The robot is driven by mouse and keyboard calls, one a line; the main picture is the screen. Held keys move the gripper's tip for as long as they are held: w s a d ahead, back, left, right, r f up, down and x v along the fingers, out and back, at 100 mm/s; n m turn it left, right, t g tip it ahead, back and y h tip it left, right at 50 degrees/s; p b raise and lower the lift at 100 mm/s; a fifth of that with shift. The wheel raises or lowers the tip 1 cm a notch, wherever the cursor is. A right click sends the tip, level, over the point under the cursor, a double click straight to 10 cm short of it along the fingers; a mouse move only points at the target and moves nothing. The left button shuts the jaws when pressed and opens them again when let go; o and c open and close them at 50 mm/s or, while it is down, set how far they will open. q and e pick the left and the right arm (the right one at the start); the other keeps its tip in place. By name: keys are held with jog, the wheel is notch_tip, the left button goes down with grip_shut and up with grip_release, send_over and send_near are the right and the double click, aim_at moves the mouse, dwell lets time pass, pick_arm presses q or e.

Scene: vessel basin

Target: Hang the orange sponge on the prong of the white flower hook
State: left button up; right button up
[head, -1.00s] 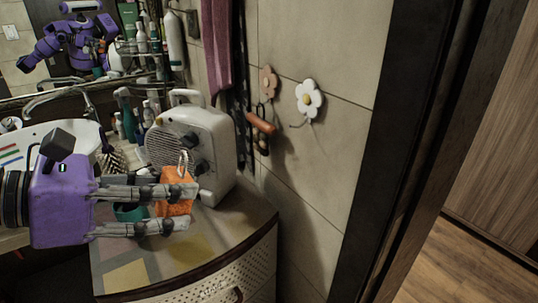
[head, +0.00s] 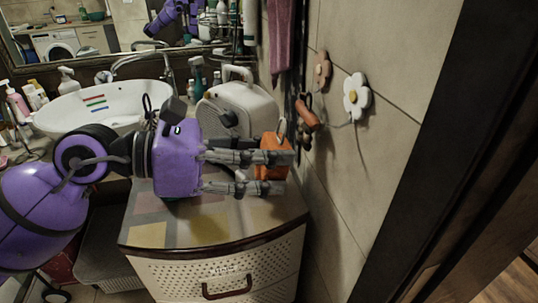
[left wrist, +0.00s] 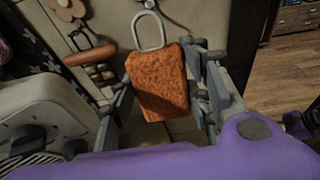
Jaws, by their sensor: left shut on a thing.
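The orange sponge (head: 272,158) is held between the fingers of my left gripper (head: 290,172), above the cabinet top. In the left wrist view the sponge (left wrist: 158,82) hangs between the two fingers, with its pale loop (left wrist: 148,30) standing up at the top. The white flower hook (head: 357,97) is on the tiled wall, to the right of and above the gripper. Its thin prong (head: 341,125) sticks out to the left below the flower. The sponge is apart from the prong. My right gripper is not in view.
A brown flower hook (head: 322,70) with an orange-brown handled item (head: 307,114) hangs left of the white one. A white radio-like box (head: 245,108) stands behind my gripper on the cabinet (head: 190,232). A basin (head: 100,110) is at left.

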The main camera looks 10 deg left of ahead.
pick_arm(q)
jog(key=shift+w+d, duration=0.2)
jog(key=shift+d, duration=0.25)
jog(key=shift+p+x, duration=0.65)
jog(key=shift+x, duration=3.2)
jog(key=shift+f, duration=0.1)
jog(key=o, duration=1)
jog(key=shift+a, duration=0.1)
